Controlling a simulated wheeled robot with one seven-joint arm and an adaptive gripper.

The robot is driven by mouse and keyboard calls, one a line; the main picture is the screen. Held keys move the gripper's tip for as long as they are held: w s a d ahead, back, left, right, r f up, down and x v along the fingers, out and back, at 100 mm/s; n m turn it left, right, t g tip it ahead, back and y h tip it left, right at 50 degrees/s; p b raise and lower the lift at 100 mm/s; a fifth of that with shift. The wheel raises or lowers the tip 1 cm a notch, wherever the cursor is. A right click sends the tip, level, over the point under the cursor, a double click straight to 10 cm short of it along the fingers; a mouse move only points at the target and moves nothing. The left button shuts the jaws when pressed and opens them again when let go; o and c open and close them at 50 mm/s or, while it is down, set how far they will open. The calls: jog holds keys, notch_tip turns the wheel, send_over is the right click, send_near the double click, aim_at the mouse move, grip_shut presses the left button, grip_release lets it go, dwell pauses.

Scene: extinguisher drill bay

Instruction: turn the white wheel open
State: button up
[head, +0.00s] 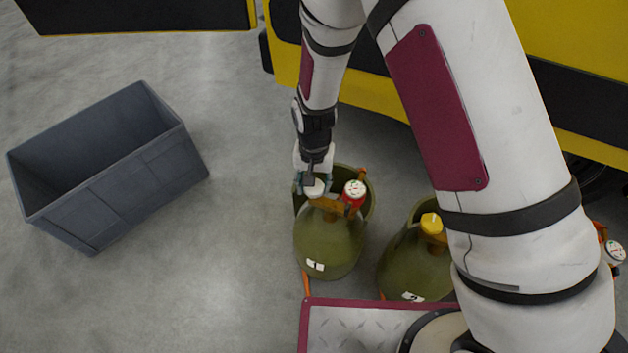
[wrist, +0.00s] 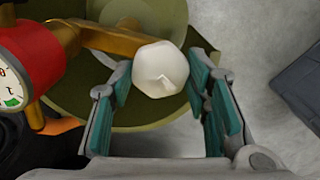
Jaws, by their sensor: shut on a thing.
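The white wheel (head: 314,188) sits on the brass valve of a green tank (head: 325,245) labelled 1. In the wrist view the white wheel (wrist: 162,70) is a rounded knob with a small raised mark, at the end of the brass stem (wrist: 105,40). My gripper (head: 313,182) reaches down onto it from above. In the wrist view my gripper (wrist: 160,76) has its teal-padded fingers on either side of the wheel, shut on it. A red-bodied gauge (head: 354,192) stands right beside the wheel, and its dial also shows in the wrist view (wrist: 15,75).
A second green tank (head: 415,262), labelled 2, with a yellow wheel (head: 431,223), stands to the right. Another gauge (head: 615,250) shows at the right edge. An empty grey crate (head: 140,185) stands at left. Yellow-and-black bodywork (head: 375,100) lies behind. Floor between crate and tanks is clear.

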jog(key=n, duration=0.4)
jog(key=shift+n+p, duration=0.3)
jog(key=n, duration=0.5)
jog(key=shift+p, duration=0.4)
jog(key=n, duration=0.5)
jog(key=shift+n+p, duration=0.9)
jog(key=shift+n, duration=2.1)
jog(key=o, duration=1.2)
